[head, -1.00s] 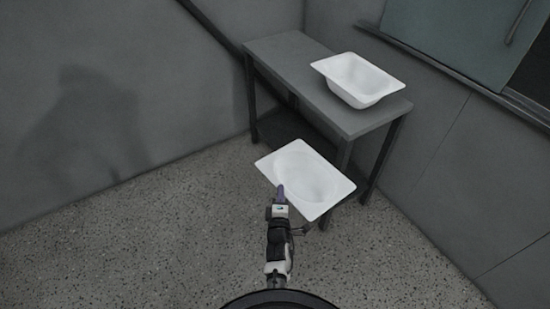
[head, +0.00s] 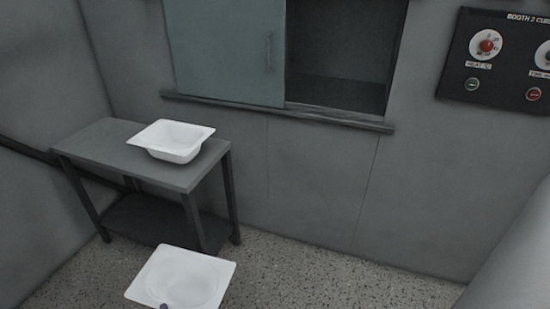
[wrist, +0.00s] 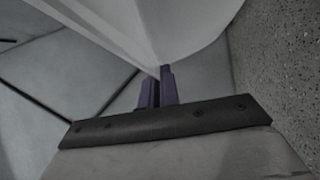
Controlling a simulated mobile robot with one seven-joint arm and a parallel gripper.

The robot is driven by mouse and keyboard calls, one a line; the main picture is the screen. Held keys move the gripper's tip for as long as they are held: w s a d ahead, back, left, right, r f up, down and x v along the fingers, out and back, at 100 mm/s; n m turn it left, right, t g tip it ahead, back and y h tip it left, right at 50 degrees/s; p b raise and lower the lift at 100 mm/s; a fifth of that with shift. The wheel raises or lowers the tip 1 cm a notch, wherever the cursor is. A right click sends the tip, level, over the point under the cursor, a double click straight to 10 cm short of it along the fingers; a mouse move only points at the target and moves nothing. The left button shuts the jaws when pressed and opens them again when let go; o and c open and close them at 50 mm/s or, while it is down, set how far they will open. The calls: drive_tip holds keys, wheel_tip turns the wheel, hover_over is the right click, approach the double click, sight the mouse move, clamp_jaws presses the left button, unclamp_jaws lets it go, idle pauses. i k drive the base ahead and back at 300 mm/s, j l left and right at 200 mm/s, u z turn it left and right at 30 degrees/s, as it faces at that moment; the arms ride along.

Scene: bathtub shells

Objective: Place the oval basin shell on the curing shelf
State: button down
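The oval basin shell (head: 193,268), a white sheet-like rim with an oval hollow, is held at the bottom of the head view, in front of the table. My gripper (head: 163,306) shows only as a purple tip at its near edge. In the wrist view, the purple fingers of my gripper (wrist: 158,90) are closed on the rim of the white shell (wrist: 185,25). A dark wall opening (head: 345,85), half uncovered by a sliding door, has a flat surface inside that looks like the curing shelf.
A grey table (head: 95,150) with a lower shelf stands left, bearing a white rectangular basin (head: 178,140). The green door (head: 228,60) covers the opening's left part. A ledge (head: 280,110) runs below it. A control panel (head: 500,60) hangs right. Floor at centre right is clear.

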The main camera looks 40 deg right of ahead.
sight(336, 95)
drive_tip(key=k+z, duration=0.15)
drive_tip(key=z, duration=0.15)
drive_tip(key=k+z, duration=0.25)
drive_tip(key=i+z, duration=0.1)
drive_tip(key=z, duration=0.95)
drive_tip(key=j+z, duration=0.2)
drive_tip(key=z, duration=0.6)
drive_tip(key=j, duration=1.4)
drive_tip(key=i+j, duration=0.1)
drive_tip(key=j, duration=1.35)
